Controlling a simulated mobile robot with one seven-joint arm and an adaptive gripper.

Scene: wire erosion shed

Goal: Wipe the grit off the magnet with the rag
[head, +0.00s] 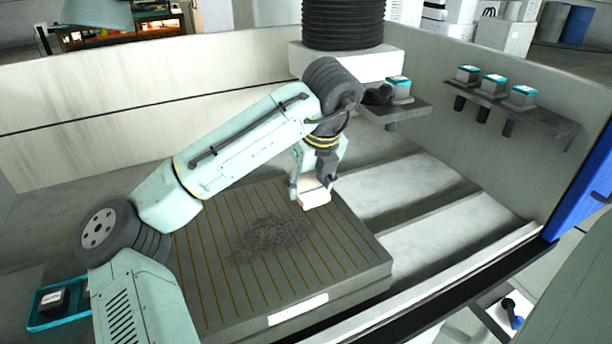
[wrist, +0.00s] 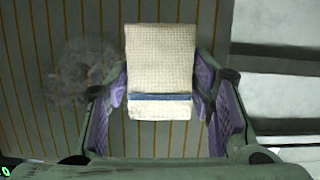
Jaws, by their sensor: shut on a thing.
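The magnet (head: 345,246) is a grey block with thin brown stripes across its top, and it fills the middle of the head view. A dark patch of grit (head: 268,238) lies near the middle of its top; it also shows at the left in the wrist view (wrist: 82,80). My gripper (head: 316,186) is over the magnet's far right part, to the right of the grit. It is shut on the rag (wrist: 160,58), a cream folded cloth with a blue stripe. The rag hangs at or just above the top; I cannot tell whether it touches.
A blue-rimmed tray (head: 58,318) with a dark block stands at the lower left. A wall shelf (head: 530,118) at the right holds several small blue-topped boxes. A black ribbed column (head: 329,22) on a pale block stands behind my arm. Pale walls enclose the tank.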

